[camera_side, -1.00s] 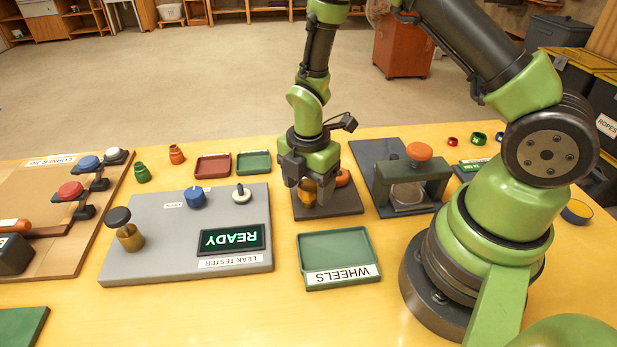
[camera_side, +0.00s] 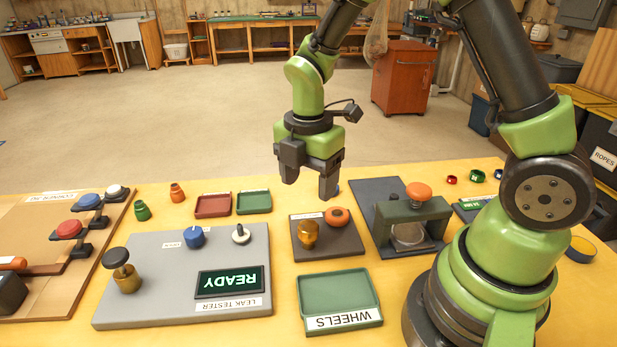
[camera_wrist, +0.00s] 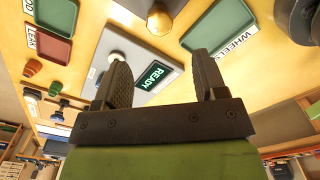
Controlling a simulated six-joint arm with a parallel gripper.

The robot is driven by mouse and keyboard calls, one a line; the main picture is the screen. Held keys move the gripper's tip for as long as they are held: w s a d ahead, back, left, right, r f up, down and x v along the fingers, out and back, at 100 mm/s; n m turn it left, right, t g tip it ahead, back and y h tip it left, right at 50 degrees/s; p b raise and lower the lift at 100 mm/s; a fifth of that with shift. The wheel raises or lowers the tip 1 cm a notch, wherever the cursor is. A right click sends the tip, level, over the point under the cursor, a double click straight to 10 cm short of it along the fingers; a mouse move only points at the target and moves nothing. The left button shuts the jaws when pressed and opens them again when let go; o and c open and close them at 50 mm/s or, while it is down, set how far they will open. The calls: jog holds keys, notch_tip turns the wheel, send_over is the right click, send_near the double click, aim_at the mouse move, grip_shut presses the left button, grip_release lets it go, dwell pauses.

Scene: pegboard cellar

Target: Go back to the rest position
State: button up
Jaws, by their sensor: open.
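My gripper (camera_side: 309,188) is open and empty. It hangs in the air above and behind the dark brown plate (camera_side: 340,246) that carries an amber part (camera_side: 307,234) and an orange ring-shaped part (camera_side: 338,217). The amber part stands upright on the plate, apart from my fingers. In the wrist view, my two fingers (camera_wrist: 165,85) are spread with nothing between them, and the bench with the leak tester shows beyond them.
The grey leak tester (camera_side: 150,318) with a READY screen (camera_side: 229,282) is at left. A green WHEELS tray (camera_side: 340,290) lies in front. A press with an orange knob (camera_side: 419,191) stands at right. Red (camera_side: 213,205) and green (camera_side: 254,202) trays lie behind.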

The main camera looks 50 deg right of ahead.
jog(key=s+a+r+m+t+y, duration=0.1)
jog(key=s+r+m+t, duration=0.2)
jog(key=s+r+m, duration=0.4)
jog(key=s+a+r+m+t+y, duration=0.1)
jog(key=s+r+m+t, duration=0.3)
jog(key=m, duration=1.1)
notch_tip(320, 180, up, 6)
jog(key=s, duration=0.3)
jog(key=shift+a+r, duration=0.15)
jog(key=shift+a, duration=0.05)
